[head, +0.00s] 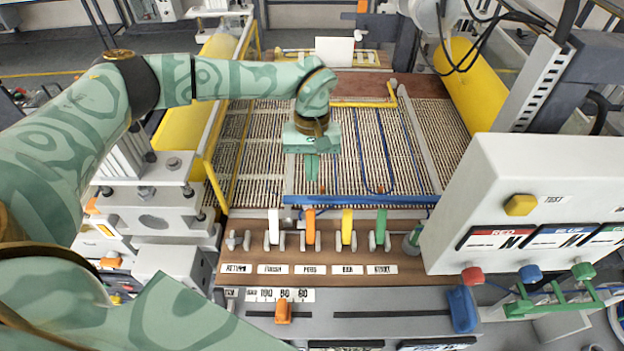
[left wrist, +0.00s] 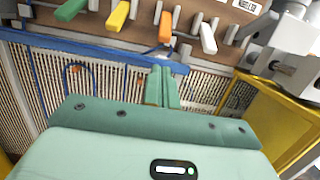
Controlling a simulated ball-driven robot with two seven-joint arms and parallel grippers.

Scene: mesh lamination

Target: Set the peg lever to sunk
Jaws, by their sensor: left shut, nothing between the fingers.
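The peg lever is the orange one (head: 310,226), above the label "PEGS" (head: 310,270) on the brown panel. It stands up between grey brackets, between the white lever (head: 273,227) and the yellow lever (head: 347,227). My left gripper (head: 311,176) points down over the ribbed mesh bed, behind the orange lever and apart from it. Its fingers are shut with nothing between them. In the left wrist view the shut fingers (left wrist: 161,85) sit just short of the blue bar, and the orange lever (left wrist: 165,27) is beyond them. My right gripper is out of view.
A blue bar (head: 360,199) runs between the mesh and the levers. A green lever (head: 381,228) stands at the right. An orange slider (head: 283,311) sits below the labels. Yellow rails (head: 212,150) flank the bed.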

